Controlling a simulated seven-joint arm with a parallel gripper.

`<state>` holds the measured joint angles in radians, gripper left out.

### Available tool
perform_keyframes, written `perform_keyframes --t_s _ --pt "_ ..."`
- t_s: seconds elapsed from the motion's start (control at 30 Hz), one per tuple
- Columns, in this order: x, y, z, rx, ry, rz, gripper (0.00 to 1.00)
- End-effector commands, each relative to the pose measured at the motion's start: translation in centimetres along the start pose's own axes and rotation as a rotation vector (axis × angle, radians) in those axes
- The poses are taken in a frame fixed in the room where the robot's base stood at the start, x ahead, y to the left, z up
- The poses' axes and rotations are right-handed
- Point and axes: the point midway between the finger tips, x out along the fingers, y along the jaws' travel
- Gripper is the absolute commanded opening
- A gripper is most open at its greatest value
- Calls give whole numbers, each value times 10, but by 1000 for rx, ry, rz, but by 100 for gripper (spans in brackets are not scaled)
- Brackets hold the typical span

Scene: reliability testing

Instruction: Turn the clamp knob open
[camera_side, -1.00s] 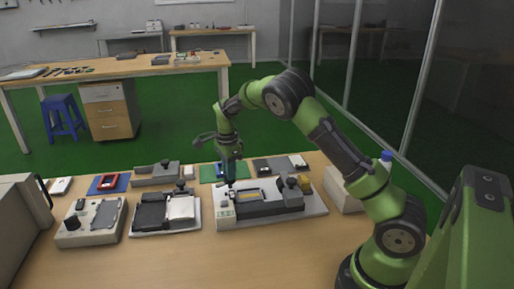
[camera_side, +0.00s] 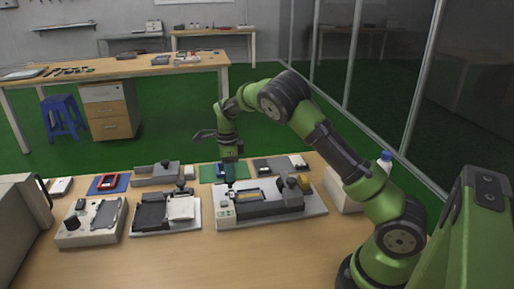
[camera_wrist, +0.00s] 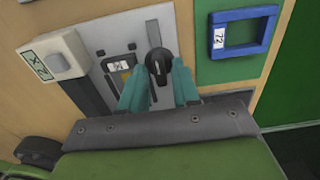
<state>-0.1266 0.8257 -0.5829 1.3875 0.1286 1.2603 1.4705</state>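The dark clamp knob (camera_wrist: 158,66) stands on a light grey fixture plate (camera_wrist: 115,30) in the wrist view, with a narrow lever pointing toward the top of the picture. My gripper (camera_wrist: 159,75) has its two teal fingers apart, one on each side of the knob. I cannot tell if either finger touches it. In the side view my gripper (camera_side: 230,183) points straight down at the left part of the clamp fixture (camera_side: 262,215). Its fingers hide most of the knob there.
A white block with a green label (camera_wrist: 54,54) stands left of the knob. A blue frame (camera_wrist: 243,32) lies on a green mat to the right. A second dark knob (camera_side: 292,183) stands farther right on the fixture. The front table strip (camera_side: 180,262) is clear.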

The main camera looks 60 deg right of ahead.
Motion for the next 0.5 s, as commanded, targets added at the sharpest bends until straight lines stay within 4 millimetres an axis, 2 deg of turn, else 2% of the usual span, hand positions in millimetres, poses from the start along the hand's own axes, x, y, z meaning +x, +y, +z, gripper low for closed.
perform_keyframes --t_s 0.5 --pt "-39 0 1 -2 -2 -2 31"
